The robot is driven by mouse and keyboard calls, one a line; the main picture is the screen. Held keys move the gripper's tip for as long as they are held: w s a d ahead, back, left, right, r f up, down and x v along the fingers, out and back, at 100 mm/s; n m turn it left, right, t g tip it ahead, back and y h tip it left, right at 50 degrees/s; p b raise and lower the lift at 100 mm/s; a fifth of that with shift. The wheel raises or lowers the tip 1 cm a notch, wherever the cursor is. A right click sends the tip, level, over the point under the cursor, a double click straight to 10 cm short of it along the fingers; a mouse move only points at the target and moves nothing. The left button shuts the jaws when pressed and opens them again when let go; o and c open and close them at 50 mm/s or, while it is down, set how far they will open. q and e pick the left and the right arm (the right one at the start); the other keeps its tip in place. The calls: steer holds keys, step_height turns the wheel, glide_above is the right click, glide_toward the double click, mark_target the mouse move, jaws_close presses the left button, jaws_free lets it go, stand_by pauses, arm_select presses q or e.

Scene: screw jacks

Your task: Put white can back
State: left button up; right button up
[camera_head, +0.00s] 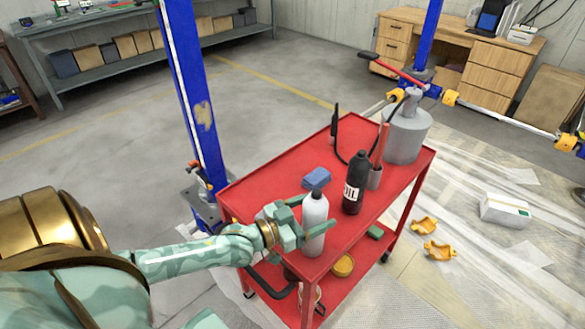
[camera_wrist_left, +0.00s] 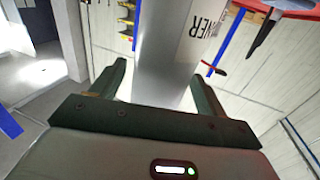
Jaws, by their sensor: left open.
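The white can (camera_head: 314,226), a bottle-shaped can with a dark cap, stands upright at the near left end of the red cart's top (camera_head: 262,180). My left gripper (camera_head: 318,216) is open, with one finger on each side of the can. In the left wrist view the can (camera_wrist_left: 172,55) rises between the two fingers of the gripper (camera_wrist_left: 160,95), with part of a printed label showing. I cannot tell whether the fingers touch it. My right gripper is not in view.
A blue cloth (camera_head: 317,178) lies behind. A grey canister (camera_head: 407,130) stands at the far end. A blue post (camera_head: 190,90) rises at the cart's left.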

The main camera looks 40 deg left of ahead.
arm_select(q)
steer(key=p+v, duration=0.1)
steer(key=v, duration=0.8)
steer(key=shift+s, duration=0.4)
steer(key=shift+a, duration=0.2)
